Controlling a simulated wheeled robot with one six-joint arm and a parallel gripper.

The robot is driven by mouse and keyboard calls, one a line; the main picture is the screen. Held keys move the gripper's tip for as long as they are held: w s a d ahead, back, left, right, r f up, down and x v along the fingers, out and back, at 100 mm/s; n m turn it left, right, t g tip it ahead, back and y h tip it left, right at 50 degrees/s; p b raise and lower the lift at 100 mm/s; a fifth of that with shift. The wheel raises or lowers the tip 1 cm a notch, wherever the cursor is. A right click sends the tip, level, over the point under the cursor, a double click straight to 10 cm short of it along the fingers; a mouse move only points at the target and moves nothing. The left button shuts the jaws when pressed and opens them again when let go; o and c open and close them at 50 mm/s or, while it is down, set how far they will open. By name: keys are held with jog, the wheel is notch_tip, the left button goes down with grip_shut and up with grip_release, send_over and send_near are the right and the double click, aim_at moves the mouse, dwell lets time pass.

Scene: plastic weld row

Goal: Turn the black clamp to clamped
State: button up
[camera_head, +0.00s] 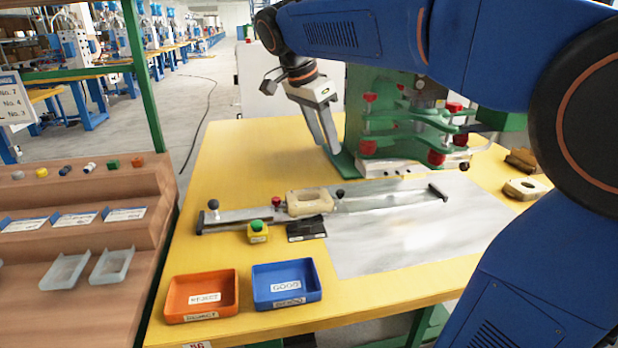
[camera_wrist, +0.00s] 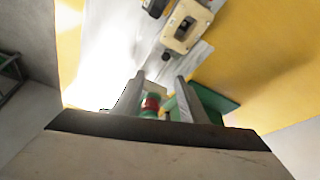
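A black ball knob (camera_head: 340,193), which I take as the black clamp's handle, stands by the right end of a cream part (camera_head: 309,202) on the metal rail fixture. Whether the clamp is clamped or open I cannot tell. My gripper (camera_head: 332,148) points down behind the fixture, next to the green machine, apart from the knob. Its two fingers are spread with nothing between them. In the wrist view my gripper (camera_wrist: 160,77) shows the same gap. There the cream part (camera_wrist: 187,27) lies beyond the fingertips, with a small dark shape over it that I cannot identify surely.
A red knob (camera_head: 276,202) and another dark knob (camera_head: 213,204) stand left on the fixture. A green machine (camera_head: 405,125) with red knobs stands close right of my gripper.

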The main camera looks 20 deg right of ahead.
aim_at(340, 191)
jog(key=x, duration=0.5)
jog(key=w+x, duration=0.1)
jog(key=x, duration=1)
jog(key=shift+w+a+f, duration=0.1)
jog(key=shift+w+f, duration=0.3)
jog(key=shift+w, duration=0.05)
grip_shut()
